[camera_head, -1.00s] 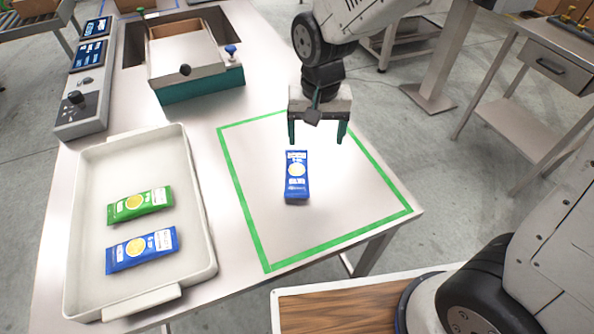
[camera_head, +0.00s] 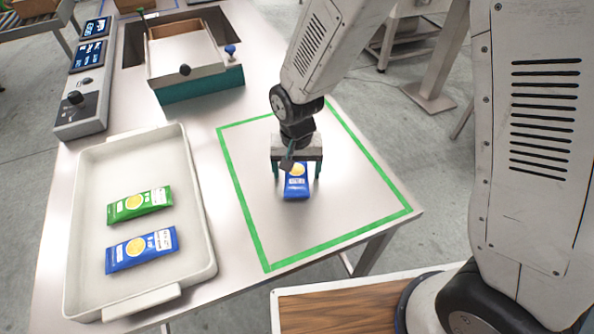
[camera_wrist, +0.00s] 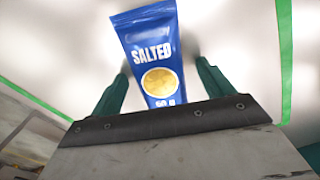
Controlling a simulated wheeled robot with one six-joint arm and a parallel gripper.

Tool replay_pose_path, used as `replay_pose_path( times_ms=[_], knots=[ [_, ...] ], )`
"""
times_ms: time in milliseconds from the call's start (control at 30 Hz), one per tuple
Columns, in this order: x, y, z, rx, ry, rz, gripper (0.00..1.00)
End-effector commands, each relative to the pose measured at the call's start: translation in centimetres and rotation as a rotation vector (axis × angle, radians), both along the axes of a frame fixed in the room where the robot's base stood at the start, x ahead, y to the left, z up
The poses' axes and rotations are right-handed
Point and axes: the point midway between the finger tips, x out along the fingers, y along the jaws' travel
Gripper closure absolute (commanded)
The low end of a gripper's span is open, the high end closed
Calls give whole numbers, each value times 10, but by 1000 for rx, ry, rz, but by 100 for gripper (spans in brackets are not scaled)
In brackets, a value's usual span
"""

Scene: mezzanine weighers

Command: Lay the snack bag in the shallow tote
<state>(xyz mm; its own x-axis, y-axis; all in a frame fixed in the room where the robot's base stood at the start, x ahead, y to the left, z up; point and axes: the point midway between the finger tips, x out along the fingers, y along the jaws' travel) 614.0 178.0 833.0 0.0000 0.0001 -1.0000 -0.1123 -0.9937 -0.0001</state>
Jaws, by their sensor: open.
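A blue snack bag (camera_head: 296,186) with a yellow round picture lies flat inside the green taped square on the table. My gripper (camera_head: 297,176) is open and low over it, one finger on each side, and hides its far part. In the wrist view the bag (camera_wrist: 154,50), marked "SALTED", lies between the two green fingers (camera_wrist: 158,85), with gaps on both sides. The shallow white tote (camera_head: 199,205) stands at the left of the table. A green bag (camera_head: 140,205) and another blue bag (camera_head: 141,250) lie in it.
The tote's far half is bare. A wooden-sided box (camera_head: 185,50) with a teal front stands behind, beside a control panel (camera_head: 84,95) with screens. Green tape (camera_head: 245,215) marks the square; bare table lies between it and the tote.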

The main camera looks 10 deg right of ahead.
Motion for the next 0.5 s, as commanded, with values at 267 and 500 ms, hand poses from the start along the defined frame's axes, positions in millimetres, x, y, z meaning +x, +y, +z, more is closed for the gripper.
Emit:
replay_pose_path(
  times_ms=[267,500],
  knots=[
    [0,0,0,0,0,0,53],
    [0,0,1,0,0,0,73]
  ],
)
